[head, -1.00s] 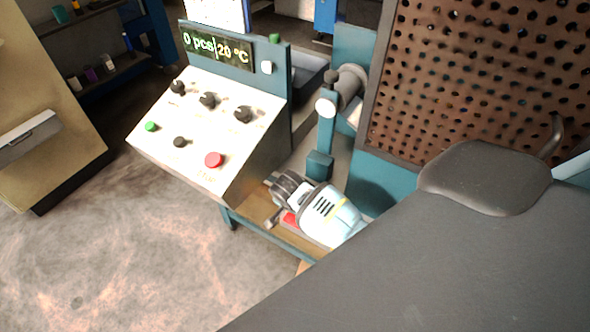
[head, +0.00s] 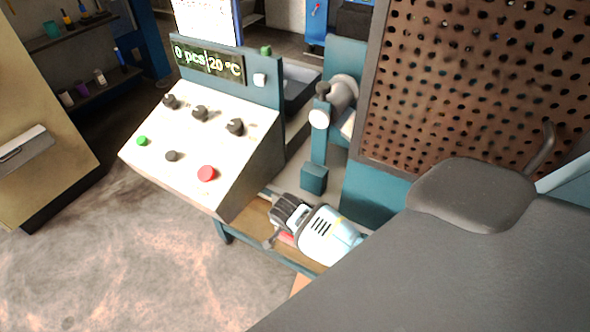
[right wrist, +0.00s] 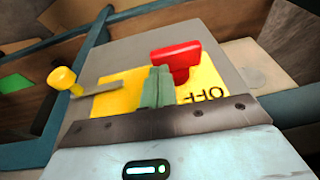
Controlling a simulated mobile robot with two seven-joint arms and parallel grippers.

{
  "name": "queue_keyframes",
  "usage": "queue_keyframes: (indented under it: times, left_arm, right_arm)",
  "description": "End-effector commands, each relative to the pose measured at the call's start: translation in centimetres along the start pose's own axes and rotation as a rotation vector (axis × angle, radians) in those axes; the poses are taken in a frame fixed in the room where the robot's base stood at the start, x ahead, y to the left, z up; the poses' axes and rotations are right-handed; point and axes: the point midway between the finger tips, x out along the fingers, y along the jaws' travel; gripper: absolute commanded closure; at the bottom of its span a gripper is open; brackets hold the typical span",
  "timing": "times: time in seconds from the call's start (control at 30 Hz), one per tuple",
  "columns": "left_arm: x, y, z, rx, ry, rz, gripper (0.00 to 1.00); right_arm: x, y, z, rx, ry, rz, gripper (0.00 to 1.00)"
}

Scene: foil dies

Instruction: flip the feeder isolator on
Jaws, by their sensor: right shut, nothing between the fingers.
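The feeder isolator's red handle (right wrist: 177,62) stands on a yellow plate (right wrist: 200,88) in the right wrist view. The plate's lettering OFF appears upside down beside the handle. My right gripper (right wrist: 157,88) is shut and empty, its fingertips in front of the plate beside the handle's lower left; whether they touch it I cannot tell. In the head view my right gripper (head: 290,213) is low beside the control panel, and only a sliver of red (head: 286,238) shows under it. My left gripper is not in view.
A yellow knob (right wrist: 62,78) on a metal rod sticks out left of the plate. The sloped control panel (head: 185,145) with knobs and buttons stands left of my right gripper. A perforated guard (head: 480,90) is at the right. The floor at the lower left is clear.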

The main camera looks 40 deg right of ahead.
Motion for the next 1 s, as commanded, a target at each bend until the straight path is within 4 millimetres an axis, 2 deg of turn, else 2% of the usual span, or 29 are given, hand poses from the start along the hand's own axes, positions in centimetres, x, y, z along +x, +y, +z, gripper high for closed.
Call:
queue_keyframes:
  times: [0.3,0.67,1.0]
  left_arm:
    - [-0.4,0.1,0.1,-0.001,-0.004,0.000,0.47]
    - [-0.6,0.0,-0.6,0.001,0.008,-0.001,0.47]
    - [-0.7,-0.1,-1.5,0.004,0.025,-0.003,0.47]
  right_arm:
    - [0.0,0.2,0.0,0.013,-0.001,-0.044,1.00]
    - [0.2,0.6,0.1,0.036,-0.001,-0.117,1.00]
    - [0.9,1.5,0.4,0.098,-0.002,-0.319,1.00]
